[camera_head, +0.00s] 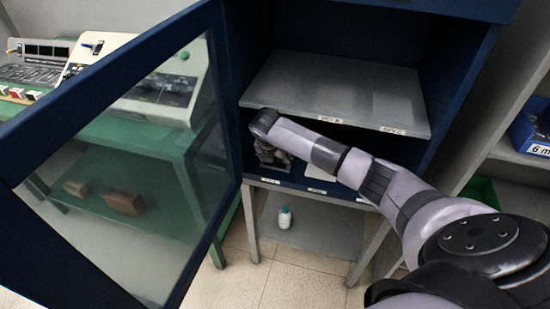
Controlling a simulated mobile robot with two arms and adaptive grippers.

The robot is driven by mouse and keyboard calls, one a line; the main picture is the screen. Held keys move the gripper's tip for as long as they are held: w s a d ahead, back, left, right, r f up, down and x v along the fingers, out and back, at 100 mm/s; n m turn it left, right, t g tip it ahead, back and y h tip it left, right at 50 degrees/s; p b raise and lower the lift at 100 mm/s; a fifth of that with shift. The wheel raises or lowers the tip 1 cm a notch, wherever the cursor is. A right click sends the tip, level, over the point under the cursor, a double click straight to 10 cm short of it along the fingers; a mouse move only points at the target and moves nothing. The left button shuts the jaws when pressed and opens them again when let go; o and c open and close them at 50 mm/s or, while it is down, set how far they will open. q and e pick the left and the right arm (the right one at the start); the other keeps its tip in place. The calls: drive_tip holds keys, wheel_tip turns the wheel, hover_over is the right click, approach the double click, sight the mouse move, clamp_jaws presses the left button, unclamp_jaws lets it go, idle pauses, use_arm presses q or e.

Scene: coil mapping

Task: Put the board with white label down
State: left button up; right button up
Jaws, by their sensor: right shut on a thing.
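My right arm reaches from the lower right into the lower compartment of the blue cabinet (232,92). My right gripper (270,160) is at the left side of that compartment, below the shelf and near the compartment floor. It points down and is shut on the board, which is mostly hidden by the gripper and the cabinet's front edge. I cannot make out the board's white label or whether the board touches the floor. A pale flat patch (319,173) shows to the right of the gripper, partly behind my arm. My left gripper is out of view.
A grey shelf (335,88) lies close above my right arm. The glass door (120,185) stands open at the left. A white bottle (285,217) stands on the lower rack. A green workbench (140,133) with equipment is behind the door. A blue bin (530,130) is at the right.

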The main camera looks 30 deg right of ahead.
drive_tip(key=shift+f, duration=0.25)
drive_tip(key=o, duration=1.1)
drive_tip(key=shift+r, duration=0.1)
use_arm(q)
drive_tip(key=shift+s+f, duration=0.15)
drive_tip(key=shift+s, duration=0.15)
use_arm(e)
drive_tip(key=shift+r, duration=0.1)
drive_tip(key=shift+a+r, duration=0.1)
drive_tip(key=shift+r, duration=0.15)
drive_tip(key=v, duration=0.5)
use_arm(q)
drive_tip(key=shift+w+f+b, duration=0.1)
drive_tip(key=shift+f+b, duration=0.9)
drive_tip(key=shift+b, duration=0.15)
use_arm(e)
drive_tip(key=s+a, duration=0.7)
drive_tip(key=a, duration=0.2)
drive_tip(key=shift+s+f, duration=0.2)
drive_tip(key=shift+s, duration=0.2)
